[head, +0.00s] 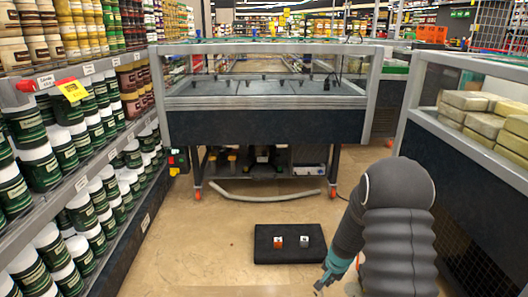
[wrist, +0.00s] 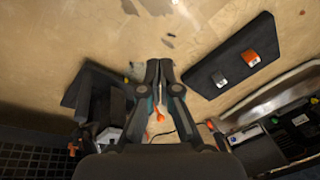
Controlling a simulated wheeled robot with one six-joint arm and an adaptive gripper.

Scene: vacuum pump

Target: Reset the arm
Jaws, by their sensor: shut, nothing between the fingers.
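My arm reaches down at the right of the head view. My gripper (head: 322,287) is low, near the bottom edge of that view, right of the black mat (head: 262,253). In the wrist view my gripper (wrist: 159,64) has its two dark fingers together, with nothing between them. The black mat (wrist: 215,83) lies on the floor to the right of the fingers, apart from them. On it are an orange-red switch-like block (head: 277,242) and a grey one (head: 305,241). The wrist view also shows the orange block (wrist: 250,58) and the grey block (wrist: 220,79).
A glass-sided display case (head: 265,127) on orange-footed legs stands ahead, with a pale hose (head: 265,197) on the floor before it. Shelves of jars (head: 62,150) line the left. A case with wrapped blocks (head: 480,116) stands at right.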

